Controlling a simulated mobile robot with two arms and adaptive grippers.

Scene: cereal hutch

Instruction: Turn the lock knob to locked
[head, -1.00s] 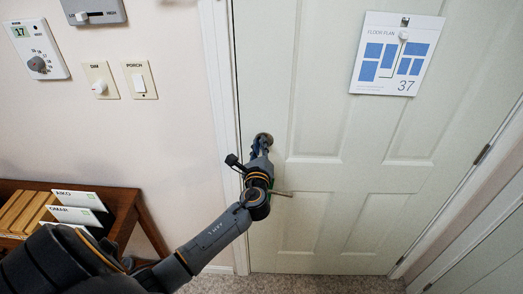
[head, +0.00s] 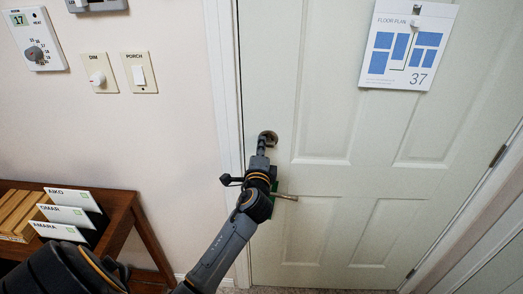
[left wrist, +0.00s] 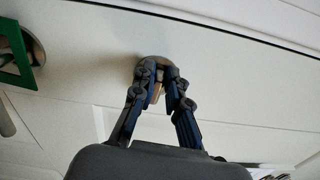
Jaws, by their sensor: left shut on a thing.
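The lock knob (head: 270,134) is a small round bronze-coloured fitting on the white door, above the lever handle. My left gripper (head: 265,142) reaches up to it and is shut on it. In the left wrist view the knob's round plate (left wrist: 153,63) shows behind the fingertips, and a tan piece shows between the fingers. The fingers cover much of the knob, so I cannot read its exact turn. My right gripper is not in view.
The lever handle (head: 286,197) sticks out to the right just below my left wrist, with a green piece beside it. A floor plan sign (head: 407,45) hangs on the door. A wooden desk with name folders (head: 65,213) stands at the left.

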